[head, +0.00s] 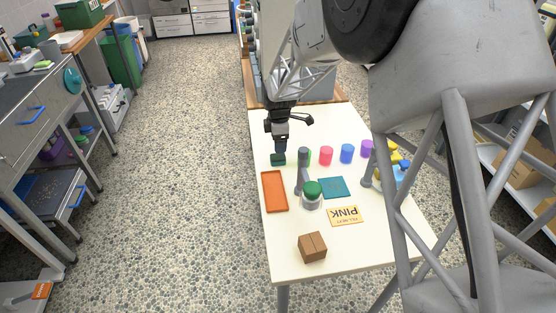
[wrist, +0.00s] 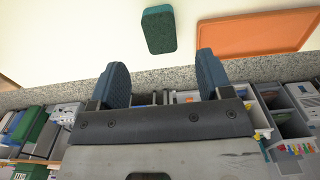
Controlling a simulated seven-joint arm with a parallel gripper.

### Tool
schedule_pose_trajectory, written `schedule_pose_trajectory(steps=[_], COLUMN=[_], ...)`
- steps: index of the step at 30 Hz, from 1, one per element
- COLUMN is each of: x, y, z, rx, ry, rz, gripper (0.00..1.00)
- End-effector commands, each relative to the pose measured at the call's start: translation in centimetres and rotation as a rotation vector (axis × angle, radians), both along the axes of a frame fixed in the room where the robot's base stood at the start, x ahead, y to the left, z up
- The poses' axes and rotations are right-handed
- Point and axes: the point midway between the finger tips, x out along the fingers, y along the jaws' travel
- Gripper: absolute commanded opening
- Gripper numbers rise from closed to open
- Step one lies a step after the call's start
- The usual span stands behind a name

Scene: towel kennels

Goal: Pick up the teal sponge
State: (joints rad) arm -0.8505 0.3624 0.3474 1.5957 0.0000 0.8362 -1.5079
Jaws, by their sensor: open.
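The teal sponge (head: 278,160) lies on the white table near its left edge, just behind the orange tray. It also shows in the wrist view (wrist: 159,30) as a dark teal block with rounded corners, lying flat and wholly visible. My gripper (head: 279,149) hangs pointing down over the sponge in the head view. In the wrist view its two blue-grey fingers (wrist: 163,70) are spread wide with nothing between them. The sponge appears beyond the fingertips, roughly in line with the gap; the exact height above it is hard to tell.
The orange tray (head: 274,191) is close beside the sponge. A row of coloured cylinders, including a pink one (head: 326,156), stands to the right.

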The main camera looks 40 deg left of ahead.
Motion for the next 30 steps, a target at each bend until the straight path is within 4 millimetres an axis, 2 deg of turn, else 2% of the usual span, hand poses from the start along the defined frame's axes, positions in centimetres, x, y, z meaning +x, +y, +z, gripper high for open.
schedule_pose_trajectory(steps=[8, 18, 30], x=[0.0, 0.0, 0.0], y=[-0.1, 0.0, 0.0], z=[-0.2, -2.4, -2.7], rx=[-0.001, 0.000, 0.000], ry=[0.001, 0.000, 0.000], rz=[-0.002, -0.002, -0.002], gripper=[0.72, 0.72, 0.72])
